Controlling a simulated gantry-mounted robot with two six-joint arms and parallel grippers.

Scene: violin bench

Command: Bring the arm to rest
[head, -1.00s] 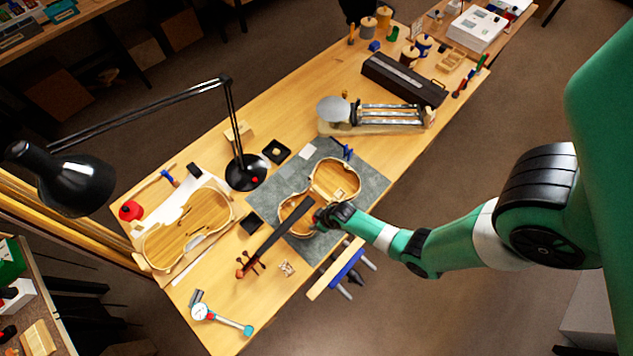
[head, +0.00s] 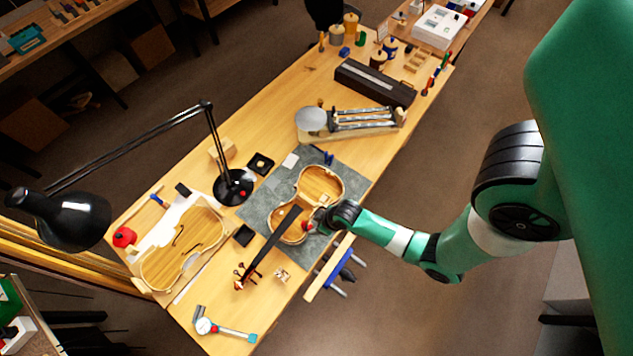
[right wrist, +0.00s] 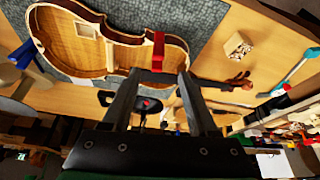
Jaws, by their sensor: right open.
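My right gripper (head: 314,221) is at the right edge of the open violin body (head: 322,183) in the head view. In the right wrist view its two fingers (right wrist: 157,72) stand apart, with a small red piece (right wrist: 158,50) at the violin's rim just beyond and between the tips. I see nothing held; whether the fingers touch the red piece I cannot tell. The violin lies on a grey mat (head: 262,207), its dark neck (head: 267,248) pointing toward the lower left. My left gripper is not in view.
A black lamp (head: 233,187) stands left of the mat. A second violin body (head: 185,248) lies at the left. A balance-like device (head: 350,120) and a dark case (head: 375,83) are farther back. Blue-handled clamps (head: 335,268) sit at the bench's right edge, with open floor beyond.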

